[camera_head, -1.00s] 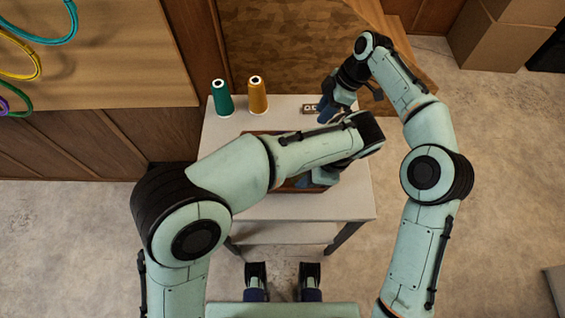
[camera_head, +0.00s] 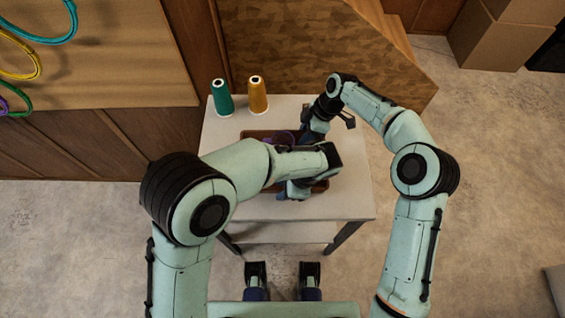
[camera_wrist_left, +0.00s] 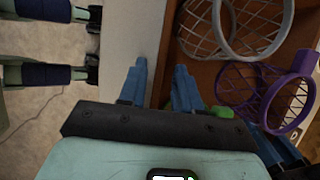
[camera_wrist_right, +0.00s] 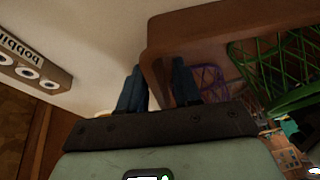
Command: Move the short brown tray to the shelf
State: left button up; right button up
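The short brown tray (camera_head: 256,134) lies on the white table, mostly covered by my left arm in the head view. It holds hoop-like items with netting: grey (camera_wrist_left: 222,30), purple (camera_wrist_left: 292,105) and green (camera_wrist_right: 300,92). My left gripper (camera_wrist_left: 158,78) is at the tray's near side, fingers apart on either side of its wall. My right gripper (camera_wrist_right: 158,78) is at the tray's far side, one finger outside and one inside the brown wall (camera_wrist_right: 156,60). Both grippers look open; finger contact with the walls cannot be made out.
A green thread cone (camera_head: 222,98) and a yellow one (camera_head: 258,95) stand at the table's back left. A box labelled "bobbin" (camera_wrist_right: 35,65) lies beside the tray. The white table (camera_head: 350,195) is clear at its right front. A lower shelf (camera_head: 285,232) shows beneath.

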pick_arm(q)
grip_shut()
pick_arm(e)
grip_shut()
jog(key=shift+r, duration=0.1)
